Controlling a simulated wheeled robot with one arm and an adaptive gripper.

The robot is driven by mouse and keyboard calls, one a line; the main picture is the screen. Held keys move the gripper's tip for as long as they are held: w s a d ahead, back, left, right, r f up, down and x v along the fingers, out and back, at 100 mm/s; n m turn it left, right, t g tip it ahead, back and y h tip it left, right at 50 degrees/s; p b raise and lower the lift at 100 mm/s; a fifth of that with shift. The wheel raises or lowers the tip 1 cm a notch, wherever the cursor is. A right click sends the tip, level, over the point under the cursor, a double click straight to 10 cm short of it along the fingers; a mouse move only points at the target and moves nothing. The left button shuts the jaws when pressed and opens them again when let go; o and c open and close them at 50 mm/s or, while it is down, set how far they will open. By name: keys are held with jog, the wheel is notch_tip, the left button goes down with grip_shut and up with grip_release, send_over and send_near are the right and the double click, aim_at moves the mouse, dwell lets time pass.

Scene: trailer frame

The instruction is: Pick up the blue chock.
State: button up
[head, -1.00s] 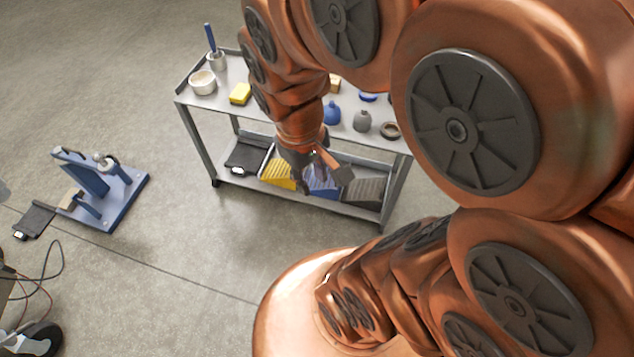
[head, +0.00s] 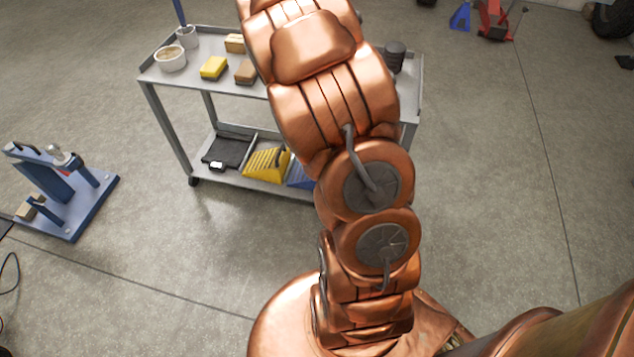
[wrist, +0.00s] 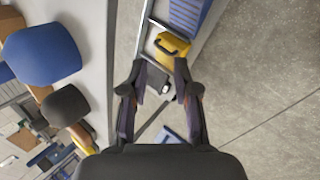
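The blue chock (head: 299,174) is on the lower shelf of the grey cart, to the right of the yellow chock (head: 267,164). Most of it is hidden behind my arm in the head view. In the wrist view the ribbed blue chock (wrist: 188,14) is at the top edge, partly cut off, beyond the yellow chock (wrist: 173,47). My gripper (wrist: 158,66) is open and empty, its two fingers apart. It is clear of the blue chock. My gripper is hidden in the head view.
The cart's top shelf (head: 200,77) carries a white bowl (head: 170,58) and a yellow block (head: 213,67). A black pad (head: 227,151) lies left of the chocks. Floor in front is clear.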

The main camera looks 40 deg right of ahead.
jog(key=w+d+f+n+t+b, duration=0.1)
jog(key=d+f+n+t+b, duration=0.3)
jog(key=f, duration=0.7)
jog(key=d+f+n+t+y+b, duration=0.15)
jog(key=d+f+b, duration=0.35)
jog(key=f, duration=0.6)
jog(key=w+d+f+n+t+b, duration=0.1)
jog(key=d+f+n+t+b, duration=0.4)
jog(key=f, duration=0.6)
jog(key=shift+w+d+f+m+g+b, duration=0.15)
jog(key=shift+w+f+g+b, duration=0.4)
jog(key=shift+w, duration=0.6)
jog(key=shift+w+d+f+m+g+b, duration=0.15)
jog(key=shift+w+f+m+b, duration=0.35)
jog(key=shift+w, duration=0.6)
jog(key=shift+w+d+f+g+b, duration=0.1)
jog(key=shift+w+f+g+b, duration=0.3)
jog(key=shift+w+b, duration=0.55)
jog(key=shift+w+r+p, duration=0.15)
jog(key=shift+w+p, duration=0.05)
jog(key=shift+p, duration=0.1)
grip_shut()
